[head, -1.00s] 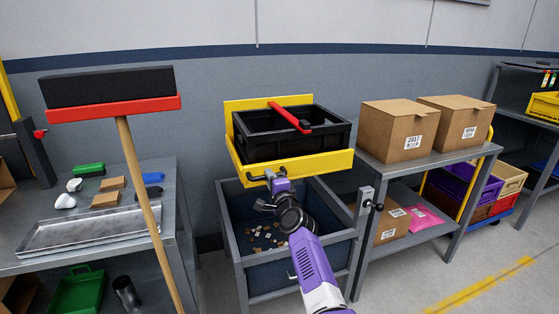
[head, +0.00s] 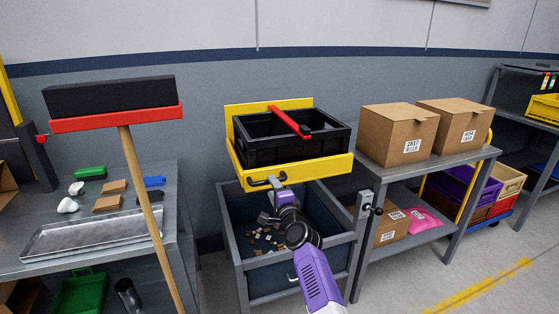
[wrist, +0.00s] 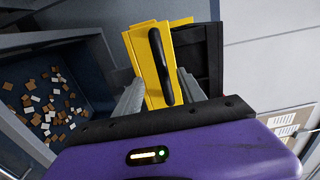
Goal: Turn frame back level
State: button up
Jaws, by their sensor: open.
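The yellow frame (head: 305,171) holds a black crate (head: 270,151) with a red bar (head: 290,122) across its top. It sits above a grey-blue bin; I cannot tell its exact tilt. A black handle (head: 262,183) is on the frame's front face; the handle also shows in the wrist view (wrist: 160,66). My gripper (head: 281,183) is at the front of the frame, close to the handle. In the wrist view my open gripper (wrist: 160,92) has a finger on each side of the yellow front and handle. Contact cannot be told.
The bin (head: 275,276) below holds small brown and white pieces. A locking knob (head: 377,210) sits on a post to its right. A broom (head: 145,190) stands at left before a workbench (head: 25,262). A shelf with cardboard boxes (head: 398,132) is at right.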

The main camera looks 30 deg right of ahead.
jog(key=p+v, duration=0.3)
jog(key=v, duration=0.3)
jog(key=shift+p, duration=0.4)
jog(key=shift+s, duration=0.1)
notch_tip(320, 180, up, 5)
jog(key=s+n+t+h, duration=0.1)
jog(key=s+n, duration=0.1)
jog(key=n, duration=0.1)
jog(key=s+a+f+n+g+y, duration=0.1)
jog(key=s+a+n, duration=0.5)
jog(key=s, duration=1.2)
jog(key=s+a+f+n+g+y, duration=0.1)
jog(key=s+a+n, duration=0.5)
jog(key=s, duration=1.1)
jog(key=s+a+f+n+g+y, duration=0.1)
jog(key=s+a+n+y, duration=0.2)
jog(key=s, duration=1.5)
jog(key=a+n, duration=0.3)
jog(key=a, duration=0.2)
jog(key=shift+s+a+f+y, duration=0.15)
jog(key=shift+s+a+y, duration=0.15)
jog(key=shift+s+a, duration=0.05)
